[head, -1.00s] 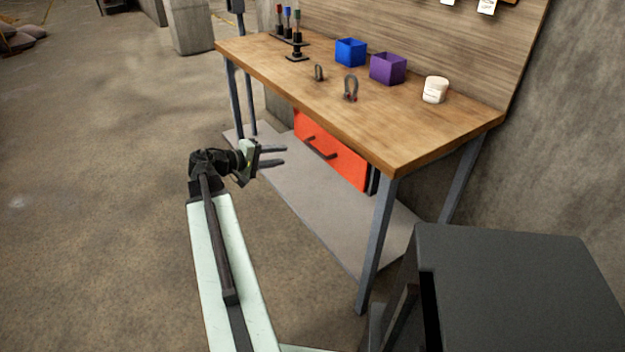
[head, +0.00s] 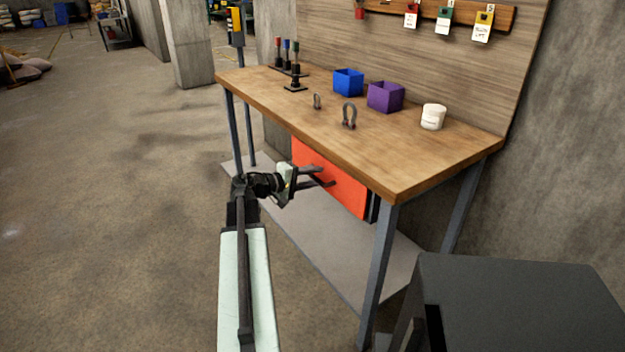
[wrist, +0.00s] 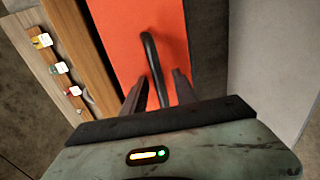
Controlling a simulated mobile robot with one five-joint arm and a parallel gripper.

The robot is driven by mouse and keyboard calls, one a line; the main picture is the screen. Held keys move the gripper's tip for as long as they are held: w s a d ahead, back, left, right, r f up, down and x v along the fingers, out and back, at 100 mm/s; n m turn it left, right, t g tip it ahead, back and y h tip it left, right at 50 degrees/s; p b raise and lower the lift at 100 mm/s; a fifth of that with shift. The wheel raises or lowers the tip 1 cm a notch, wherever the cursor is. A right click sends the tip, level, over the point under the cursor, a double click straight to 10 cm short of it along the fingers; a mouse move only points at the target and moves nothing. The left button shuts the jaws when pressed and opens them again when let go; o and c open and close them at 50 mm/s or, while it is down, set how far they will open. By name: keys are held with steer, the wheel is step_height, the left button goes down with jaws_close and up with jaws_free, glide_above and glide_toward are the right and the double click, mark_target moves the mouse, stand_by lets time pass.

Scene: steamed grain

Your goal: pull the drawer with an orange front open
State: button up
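The orange drawer front (head: 345,192) is under the wooden workbench (head: 330,125). It looks closed. Its dark bar handle is mostly hidden behind my gripper in the head view. In the wrist view the orange front (wrist: 125,35) fills the upper middle, and the curved dark handle (wrist: 151,55) runs down between my two fingers. My gripper (head: 326,177) is in front of the drawer, its fingers pointing at the orange front. In the wrist view my gripper (wrist: 158,92) has its fingers apart, one on each side of the handle, with gaps visible.
On the bench top stand a blue bin (head: 348,83), a purple bin (head: 385,98), a white jar (head: 433,117) and two shackles. A bench leg (head: 378,275) stands at the near corner. A grey lower shelf (head: 330,260) lies below the drawer. The floor at left is clear.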

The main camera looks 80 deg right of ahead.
jaws_close()
stand_by(1.3)
